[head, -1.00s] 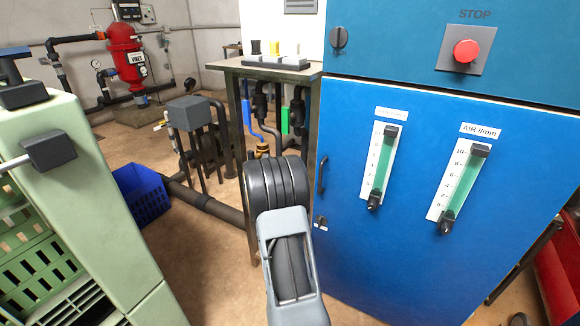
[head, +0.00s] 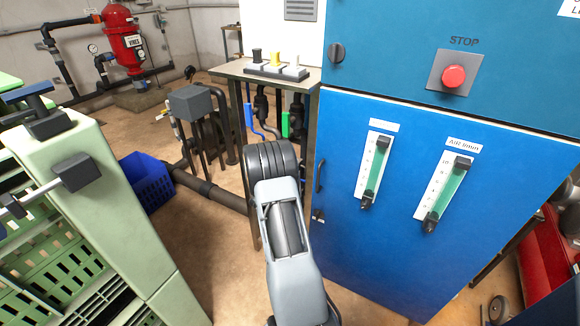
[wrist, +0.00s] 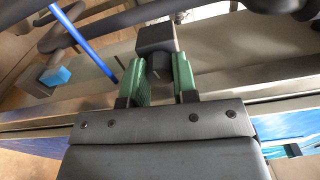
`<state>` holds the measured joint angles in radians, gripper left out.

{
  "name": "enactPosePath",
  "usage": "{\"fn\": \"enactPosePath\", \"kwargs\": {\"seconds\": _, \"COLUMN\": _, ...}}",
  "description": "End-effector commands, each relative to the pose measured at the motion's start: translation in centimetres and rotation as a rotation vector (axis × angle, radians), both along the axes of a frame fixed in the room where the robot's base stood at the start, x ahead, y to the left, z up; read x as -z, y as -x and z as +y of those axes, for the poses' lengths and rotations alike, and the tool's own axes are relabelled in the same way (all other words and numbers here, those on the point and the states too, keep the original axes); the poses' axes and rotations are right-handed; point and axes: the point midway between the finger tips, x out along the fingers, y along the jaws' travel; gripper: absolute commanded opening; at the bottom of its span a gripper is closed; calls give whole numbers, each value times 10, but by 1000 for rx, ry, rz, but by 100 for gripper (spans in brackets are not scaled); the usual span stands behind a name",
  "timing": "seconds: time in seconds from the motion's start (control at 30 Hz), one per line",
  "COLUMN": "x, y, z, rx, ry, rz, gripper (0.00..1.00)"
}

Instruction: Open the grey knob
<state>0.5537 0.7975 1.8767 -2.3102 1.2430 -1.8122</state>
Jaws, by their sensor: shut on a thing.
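In the wrist view, my gripper (wrist: 160,85) has its two green-padded fingers on either side of a dark grey, block-shaped knob (wrist: 155,40). The fingers are shut on it, and it sticks out beyond their tips. The head view does not show the fingers or this knob; my own arm covers that spot in front of the bench.
A blue cabinet (head: 340,240) with flow gauges and a red stop button (head: 454,76) stands close on the right. A bench (head: 235,68) carries black, yellow and pale knobs. A green rack (head: 125,205) and a blue crate (head: 147,185) are at left. A blue lever (wrist: 85,45) is near my fingers.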

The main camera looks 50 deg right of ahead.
Motion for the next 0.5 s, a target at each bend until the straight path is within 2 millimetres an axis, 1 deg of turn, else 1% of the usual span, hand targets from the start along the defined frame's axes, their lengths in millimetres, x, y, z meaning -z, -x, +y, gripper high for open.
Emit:
{"fn": "enactPosePath", "kwargs": {"seconds": 0.03, "x": -3, "y": 0, "z": 0, "rx": 0, "ry": 6, "rz": 32, "gripper": 3}}
{"fn": "enactPosePath", "kwargs": {"seconds": 0.2, "x": -2, "y": 0, "z": 0, "rx": -1, "ry": 29, "rz": 122, "gripper": 3}}
{"fn": "enactPosePath", "kwargs": {"seconds": 0.5, "x": 0, "y": 0, "z": 0, "rx": -1, "ry": 51, "rz": 207, "gripper": 3}}
